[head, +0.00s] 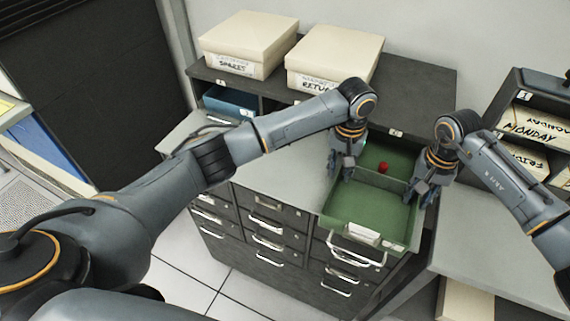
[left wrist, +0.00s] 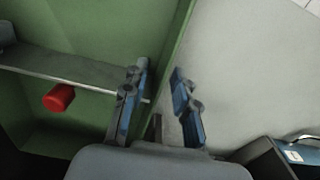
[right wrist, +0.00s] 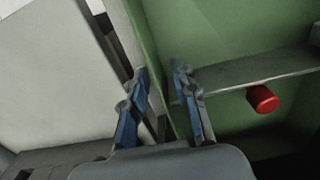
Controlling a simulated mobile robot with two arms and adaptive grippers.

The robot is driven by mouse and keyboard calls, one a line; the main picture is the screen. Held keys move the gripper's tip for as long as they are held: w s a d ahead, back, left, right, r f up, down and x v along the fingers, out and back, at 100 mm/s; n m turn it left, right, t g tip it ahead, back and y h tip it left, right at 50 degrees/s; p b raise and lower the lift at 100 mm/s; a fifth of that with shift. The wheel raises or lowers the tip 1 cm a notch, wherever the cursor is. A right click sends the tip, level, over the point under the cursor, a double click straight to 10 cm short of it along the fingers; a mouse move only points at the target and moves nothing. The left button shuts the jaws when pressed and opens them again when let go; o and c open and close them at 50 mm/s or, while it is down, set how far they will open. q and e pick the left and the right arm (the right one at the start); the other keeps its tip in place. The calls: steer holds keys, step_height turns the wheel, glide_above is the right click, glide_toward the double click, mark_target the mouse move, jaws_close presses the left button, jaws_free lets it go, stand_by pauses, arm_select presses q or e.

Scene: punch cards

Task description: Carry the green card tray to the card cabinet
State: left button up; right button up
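The green card tray (head: 368,208) rests on the top of the grey drawer cabinet (head: 270,215), with its back end close to the shelf opening. It has a crosswise divider, a white label on its front and a small red piece (head: 383,168) in its rear part. My left gripper (head: 342,172) is at the tray's left wall; in the left wrist view its open fingers (left wrist: 158,95) stand either side of the wall. My right gripper (head: 422,192) is at the right wall; in the right wrist view its open fingers (right wrist: 162,95) likewise straddle the wall.
Two cream boxes (head: 248,42) (head: 333,58) stand on the dark upper shelf. A blue tray (head: 230,101) sits in a compartment at left. At right, a dark rack (head: 513,88) holds boxes labelled Monday and Friday above a grey counter (head: 480,235). Cabinet top left of the tray is clear.

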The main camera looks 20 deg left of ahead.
steer(key=shift+r, duration=0.2)
arm_select(q)
step_height(320, 180, up, 12)
steer(key=shift+f, duration=0.2)
arm_select(e)
step_height(320, 180, up, 12)
steer(key=shift+f, duration=0.15)
stand_by(0.5)
